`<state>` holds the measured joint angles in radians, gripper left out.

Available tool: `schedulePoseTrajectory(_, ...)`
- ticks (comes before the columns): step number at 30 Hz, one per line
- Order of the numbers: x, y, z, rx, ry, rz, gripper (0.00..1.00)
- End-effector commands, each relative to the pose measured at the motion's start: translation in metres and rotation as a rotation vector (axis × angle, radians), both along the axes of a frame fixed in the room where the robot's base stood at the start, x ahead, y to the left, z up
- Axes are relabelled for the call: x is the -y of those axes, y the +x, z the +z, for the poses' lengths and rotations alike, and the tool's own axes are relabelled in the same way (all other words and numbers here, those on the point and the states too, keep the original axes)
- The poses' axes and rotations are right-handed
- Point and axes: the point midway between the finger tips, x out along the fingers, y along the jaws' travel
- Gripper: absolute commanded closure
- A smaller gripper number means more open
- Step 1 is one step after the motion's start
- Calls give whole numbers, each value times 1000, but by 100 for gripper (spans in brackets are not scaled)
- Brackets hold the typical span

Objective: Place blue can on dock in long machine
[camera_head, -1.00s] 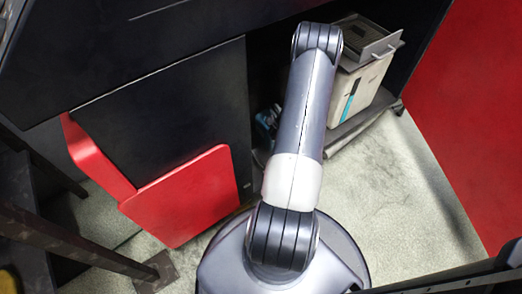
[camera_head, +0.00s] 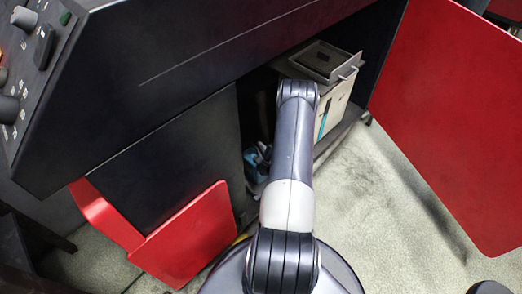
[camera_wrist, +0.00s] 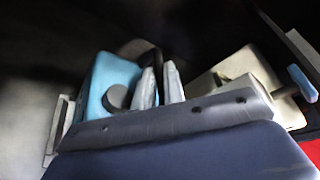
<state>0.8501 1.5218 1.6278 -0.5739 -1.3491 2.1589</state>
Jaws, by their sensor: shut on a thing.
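In the wrist view, a blue can (camera_wrist: 105,78) with a round dark grey cap lies just left of my fingers. My gripper (camera_wrist: 160,84) has its two pale fingers close together, shut on a dark handle-like part beside the can. In the head view, a small blue shape (camera_head: 255,162) shows in the open compartment, left of my arm; I cannot tell if it is the can. My gripper is hidden there behind my arm. The long machine (camera_head: 165,140) is black with red panels. I cannot make out the dock.
A pale box (camera_head: 336,103) with a grey lidded top stands in the compartment, right of my arm; a pale box also shows in the wrist view (camera_wrist: 236,66). An open red door (camera_head: 450,120) is at right, a red panel (camera_head: 188,235) at left. Grey floor (camera_head: 365,215) is clear between.

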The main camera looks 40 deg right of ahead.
Motion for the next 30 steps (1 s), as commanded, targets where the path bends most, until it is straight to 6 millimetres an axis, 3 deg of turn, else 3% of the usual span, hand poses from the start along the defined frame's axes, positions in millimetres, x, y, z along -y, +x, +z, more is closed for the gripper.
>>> schedulePoseTrajectory(8, 1, 1, -17, 7, -3, -1, 100)
schedulePoseTrajectory(15, 1, 1, -46, 6, -3, -1, 100)
schedulePoseTrajectory(29, 1, 1, -52, 7, -4, -1, 100)
schedulePoseTrajectory(30, 0, 0, -53, 1, 0, -1, 86)
